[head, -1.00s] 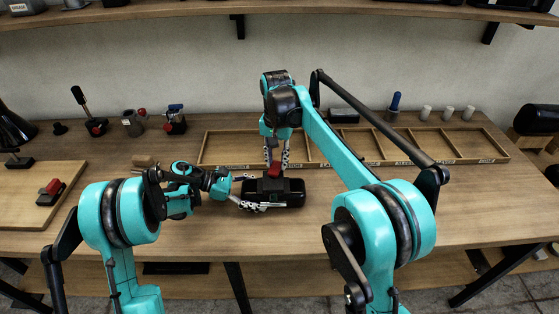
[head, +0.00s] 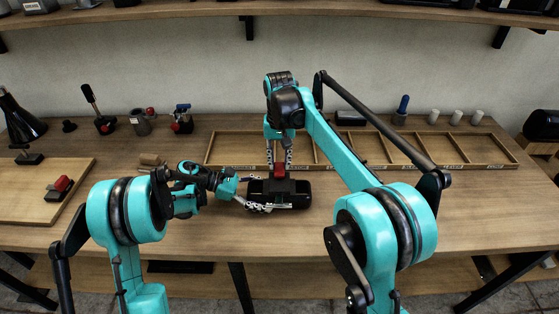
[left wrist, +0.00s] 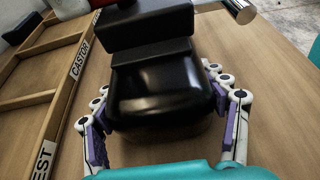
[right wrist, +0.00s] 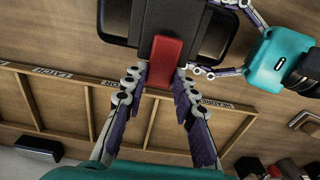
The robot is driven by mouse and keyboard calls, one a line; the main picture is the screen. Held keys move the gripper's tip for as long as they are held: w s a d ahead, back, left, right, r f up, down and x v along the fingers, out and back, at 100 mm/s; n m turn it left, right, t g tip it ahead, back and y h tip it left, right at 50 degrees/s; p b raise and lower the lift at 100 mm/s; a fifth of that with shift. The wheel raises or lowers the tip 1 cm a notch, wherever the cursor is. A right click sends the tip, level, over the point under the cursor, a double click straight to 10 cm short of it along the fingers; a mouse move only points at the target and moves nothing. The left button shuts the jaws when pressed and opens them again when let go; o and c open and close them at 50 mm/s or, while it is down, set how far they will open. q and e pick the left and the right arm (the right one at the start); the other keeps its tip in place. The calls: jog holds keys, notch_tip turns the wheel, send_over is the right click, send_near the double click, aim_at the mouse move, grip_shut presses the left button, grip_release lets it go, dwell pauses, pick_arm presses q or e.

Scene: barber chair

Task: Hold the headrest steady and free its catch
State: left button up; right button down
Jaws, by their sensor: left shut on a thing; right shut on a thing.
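The black headrest (head: 299,194) lies on the workbench near its middle; it also shows in the left wrist view (left wrist: 165,95). A red catch (head: 280,171) stands on a black block at the middle of its top. My left gripper (head: 257,194) is shut on the left end of the headrest, one finger along each long side. My right gripper (head: 279,164) comes down from above and behind. In the right wrist view the catch (right wrist: 165,62) sits between its fingers, which are shut on it. The fingers hide part of the catch's sides.
A shallow wooden tray (head: 225,166) with labelled compartments lies just behind the headrest. A board (head: 30,200) with a red-and-black part is at the left. Several small tools and parts stand along the back. The bench front is clear to the right of the headrest.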

aim_at(279, 165)
jog(key=c, duration=1.2)
grip_release()
notch_tip(279, 165, up, 12)
pick_arm(q)
jog(key=o, duration=2)
jog(key=shift+c, duration=0.2)
